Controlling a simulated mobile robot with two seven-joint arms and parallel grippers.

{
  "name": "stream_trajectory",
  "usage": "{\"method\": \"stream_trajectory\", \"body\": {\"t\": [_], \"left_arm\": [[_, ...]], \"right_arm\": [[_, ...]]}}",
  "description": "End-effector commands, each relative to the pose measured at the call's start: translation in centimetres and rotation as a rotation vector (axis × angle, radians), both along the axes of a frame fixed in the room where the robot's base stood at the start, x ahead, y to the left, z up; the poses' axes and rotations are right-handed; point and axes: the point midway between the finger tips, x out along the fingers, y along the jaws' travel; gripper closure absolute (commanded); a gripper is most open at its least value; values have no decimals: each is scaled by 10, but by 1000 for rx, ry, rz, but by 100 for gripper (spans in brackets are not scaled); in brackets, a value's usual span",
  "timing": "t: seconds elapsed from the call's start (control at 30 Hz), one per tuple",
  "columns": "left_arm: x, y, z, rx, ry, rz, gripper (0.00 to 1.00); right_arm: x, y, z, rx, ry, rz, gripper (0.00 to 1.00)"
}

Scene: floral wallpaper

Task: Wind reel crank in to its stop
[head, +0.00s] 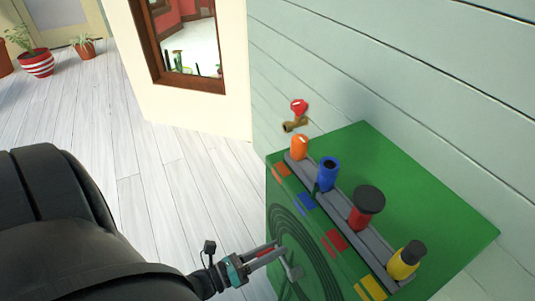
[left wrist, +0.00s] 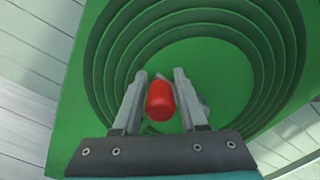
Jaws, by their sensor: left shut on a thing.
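The hose reel is a green box (head: 400,180) against the wall, with dark concentric rings on its front face. Its grey crank arm (head: 292,270) shows at the rings. In the left wrist view the crank's red knob (left wrist: 160,101) sits between the two grey fingers, with the ringed green reel face (left wrist: 222,75) behind it. My left gripper (head: 275,255) is shut on the red knob at the box's front. Part of the crank arm is hidden behind the knob and fingers. My right gripper is in neither view.
On the box top, a grey rack (head: 345,215) holds orange (head: 299,147), blue (head: 328,174), red-and-black (head: 366,207) and yellow (head: 406,260) fittings. A brass tap with a red handle (head: 299,106) is on the wall behind. Potted plants (head: 37,63) stand far left; the plank floor between is clear.

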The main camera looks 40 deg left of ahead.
Motion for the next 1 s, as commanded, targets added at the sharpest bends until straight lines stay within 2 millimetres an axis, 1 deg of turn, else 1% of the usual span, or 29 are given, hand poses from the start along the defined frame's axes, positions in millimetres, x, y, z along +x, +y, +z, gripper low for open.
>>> {"method": "stream_trajectory", "body": {"t": [0.03,0.3,0.67,0.7,0.9,1.0], "left_arm": [[-3,-9,-2,19,1,-14,100],[-3,-11,-1,62,-13,-12,100],[-4,-11,-2,66,-11,-11,100],[-4,-11,-2,66,-10,-12,56],[-3,-9,-1,65,-12,-10,34],[-3,-8,0,66,-14,-9,34]], "right_arm": [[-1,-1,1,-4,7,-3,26],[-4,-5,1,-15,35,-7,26],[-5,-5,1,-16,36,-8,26],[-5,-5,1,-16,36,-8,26],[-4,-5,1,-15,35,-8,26],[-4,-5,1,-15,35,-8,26]]}}
